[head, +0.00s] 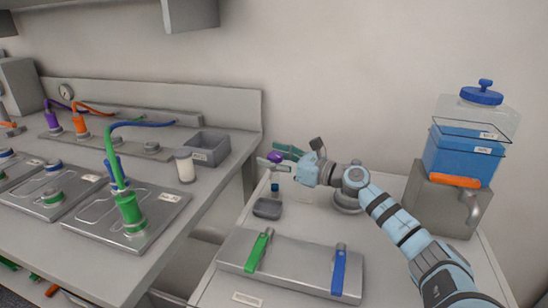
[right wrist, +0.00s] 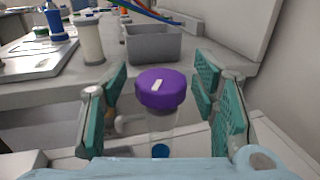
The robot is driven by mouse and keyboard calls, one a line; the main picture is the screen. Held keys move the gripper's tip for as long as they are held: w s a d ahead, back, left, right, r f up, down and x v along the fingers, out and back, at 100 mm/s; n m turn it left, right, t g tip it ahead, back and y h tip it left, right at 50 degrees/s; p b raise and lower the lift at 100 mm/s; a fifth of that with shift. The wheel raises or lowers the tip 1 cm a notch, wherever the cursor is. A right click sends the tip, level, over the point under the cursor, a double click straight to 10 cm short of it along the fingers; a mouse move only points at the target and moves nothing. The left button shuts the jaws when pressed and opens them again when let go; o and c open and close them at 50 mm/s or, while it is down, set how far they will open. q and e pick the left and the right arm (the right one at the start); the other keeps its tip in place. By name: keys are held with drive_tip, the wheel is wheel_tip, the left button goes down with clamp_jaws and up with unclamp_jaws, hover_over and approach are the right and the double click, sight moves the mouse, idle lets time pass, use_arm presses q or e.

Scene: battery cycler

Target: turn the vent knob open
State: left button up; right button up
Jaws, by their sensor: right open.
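A purple knob (right wrist: 162,96) with a short white mark on its top sits on a clear cylinder in the right wrist view. The mark lies slightly slanted. The purple knob also shows in the head view (head: 273,157), small and partly hidden by my right gripper. My right gripper (head: 277,159) is open, with its green-padded fingers on either side of the knob. In the right wrist view (right wrist: 163,100) there is a gap between the knob and the pads on both sides. A blue round part (right wrist: 160,151) shows below the clear cylinder. My left gripper is out of view.
A grey bin (head: 207,147) and a white-bodied jar (head: 185,166) stand on the left bench. A metal plate (head: 300,262) with green and blue handles lies in front. A blue-lidded tank (head: 462,150) stands at the right. A small dark tray (head: 267,208) is nearby.

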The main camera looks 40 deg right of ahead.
sight(274, 155)
drive_tip(key=shift+r, duration=0.1)
wheel_tip(274, 155, up, 10)
drive_tip(key=shift+f, duration=0.1)
